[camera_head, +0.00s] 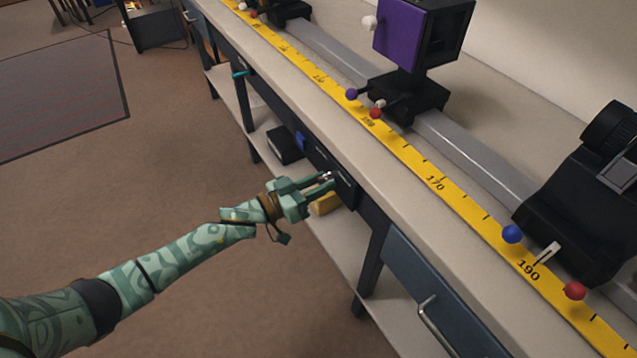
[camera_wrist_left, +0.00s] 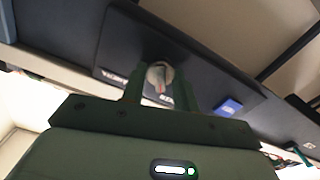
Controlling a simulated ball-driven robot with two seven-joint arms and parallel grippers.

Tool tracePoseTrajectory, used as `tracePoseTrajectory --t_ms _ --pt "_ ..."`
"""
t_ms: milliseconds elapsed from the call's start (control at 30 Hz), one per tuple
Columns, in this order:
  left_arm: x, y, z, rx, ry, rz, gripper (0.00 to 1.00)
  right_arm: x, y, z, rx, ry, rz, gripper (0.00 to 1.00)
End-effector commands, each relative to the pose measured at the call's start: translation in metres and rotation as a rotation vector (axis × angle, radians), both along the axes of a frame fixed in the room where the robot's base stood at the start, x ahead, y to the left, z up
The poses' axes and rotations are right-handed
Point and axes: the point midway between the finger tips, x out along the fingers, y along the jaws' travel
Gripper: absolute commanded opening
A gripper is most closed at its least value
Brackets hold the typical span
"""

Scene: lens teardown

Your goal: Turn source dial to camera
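The source dial (camera_wrist_left: 158,74) is a small pale knob with a reddish mark, on a dark panel (camera_wrist_left: 125,45) under the bench edge. My left gripper (camera_head: 327,181) is at this panel, its two fingers on either side of the dial. In the left wrist view the dial sits between the fingertips. I cannot tell whether they press on it. Pale lettering on the panel beside the dial is partly hidden and too blurred to read surely. My right gripper is not in view.
The bench top (camera_head: 330,125) above carries a rail with black carriages and a yellow scale (camera_head: 415,165). A yellow object (camera_head: 325,204) lies below the gripper. A drawer (camera_head: 430,290) is at the right.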

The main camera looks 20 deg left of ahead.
Motion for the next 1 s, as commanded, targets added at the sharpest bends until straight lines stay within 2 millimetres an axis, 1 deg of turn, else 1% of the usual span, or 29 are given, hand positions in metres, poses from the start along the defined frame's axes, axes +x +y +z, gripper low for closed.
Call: tracePoseTrajectory --t_ms 33,67,333,533,767,1000 --pt "0.0000 0.0003 -0.0002 0.000 0.000 0.001 0.13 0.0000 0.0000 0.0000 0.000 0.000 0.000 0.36" --pt "0.0000 0.0003 -0.0002 0.000 0.000 0.001 0.07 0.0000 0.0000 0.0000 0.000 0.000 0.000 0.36" --pt "-0.0001 0.0005 -0.0001 0.012 -0.009 0.001 0.07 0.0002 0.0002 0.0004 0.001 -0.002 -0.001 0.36" --pt "-0.0003 0.0003 0.0006 0.068 -0.054 0.001 0.08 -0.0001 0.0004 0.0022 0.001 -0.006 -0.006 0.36" --pt "-0.0004 0.0006 0.0008 0.204 -0.159 0.002 0.08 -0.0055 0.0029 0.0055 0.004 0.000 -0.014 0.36" --pt "-0.0009 -0.0002 0.0002 0.384 -0.299 0.001 0.08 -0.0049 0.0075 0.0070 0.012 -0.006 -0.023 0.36"
